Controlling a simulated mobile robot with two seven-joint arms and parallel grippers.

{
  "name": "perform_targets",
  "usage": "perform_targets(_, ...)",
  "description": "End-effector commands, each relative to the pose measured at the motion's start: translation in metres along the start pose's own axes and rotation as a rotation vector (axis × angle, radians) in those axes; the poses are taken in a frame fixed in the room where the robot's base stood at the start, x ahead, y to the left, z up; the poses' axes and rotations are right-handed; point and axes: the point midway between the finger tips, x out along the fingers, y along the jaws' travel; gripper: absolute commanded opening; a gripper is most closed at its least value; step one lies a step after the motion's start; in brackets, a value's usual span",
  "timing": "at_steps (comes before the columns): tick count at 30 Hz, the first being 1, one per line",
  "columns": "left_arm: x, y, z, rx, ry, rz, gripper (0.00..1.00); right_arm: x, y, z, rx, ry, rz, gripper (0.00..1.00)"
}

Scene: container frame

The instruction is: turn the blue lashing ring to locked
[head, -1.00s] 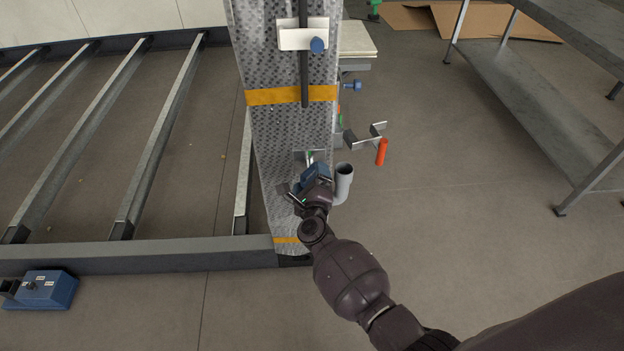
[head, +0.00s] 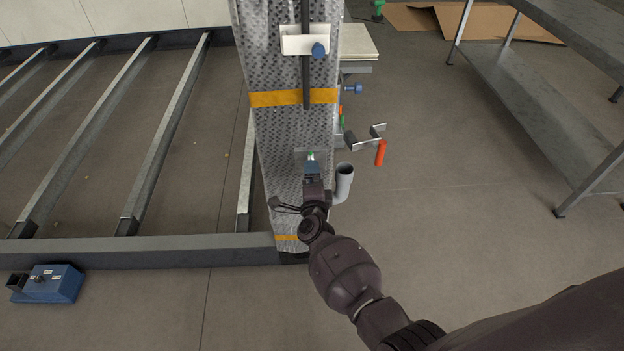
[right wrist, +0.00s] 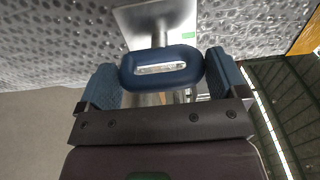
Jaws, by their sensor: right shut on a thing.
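The blue lashing ring (right wrist: 161,67) shows in the right wrist view as a rounded oval with a bright slot. It sits on a short metal stem in front of a pale plate (right wrist: 150,22) with a green mark. My right gripper (right wrist: 161,75) has one blue finger pad at each end of the ring and is shut on it. In the head view my right gripper (head: 312,172) is at the lower part of the patterned metal post (head: 280,130) and largely hides the ring. A green mark shows just above the fingers. My left gripper is not in view.
A grey pipe elbow (head: 343,182) is close to the right of my gripper. An orange-handled crank (head: 381,152) sticks out beyond it. Higher up are a white plate (head: 297,40) and a blue knob (head: 319,50). A metal shelf (head: 540,80) stands right, with open floor between.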

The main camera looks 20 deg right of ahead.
Motion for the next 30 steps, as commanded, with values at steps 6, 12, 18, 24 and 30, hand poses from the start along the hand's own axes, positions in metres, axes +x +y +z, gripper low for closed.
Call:
perform_targets(6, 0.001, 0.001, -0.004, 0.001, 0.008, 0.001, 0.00, -0.001, 0.002, 0.000, -0.015, 0.001, 0.003, 0.68)
perform_targets(12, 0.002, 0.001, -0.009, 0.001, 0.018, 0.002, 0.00, -0.001, 0.002, 0.000, -0.015, 0.000, 0.003, 0.68)
perform_targets(18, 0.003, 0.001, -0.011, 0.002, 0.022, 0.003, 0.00, -0.001, 0.002, 0.000, -0.014, 0.000, 0.002, 1.00)
perform_targets(24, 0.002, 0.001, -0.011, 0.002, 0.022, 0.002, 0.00, -0.002, 0.001, 0.000, -0.012, 0.000, 0.001, 1.00)
perform_targets(30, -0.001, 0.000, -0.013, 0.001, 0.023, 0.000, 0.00, -0.020, -0.001, 0.000, -0.012, 0.000, 0.000, 1.00)
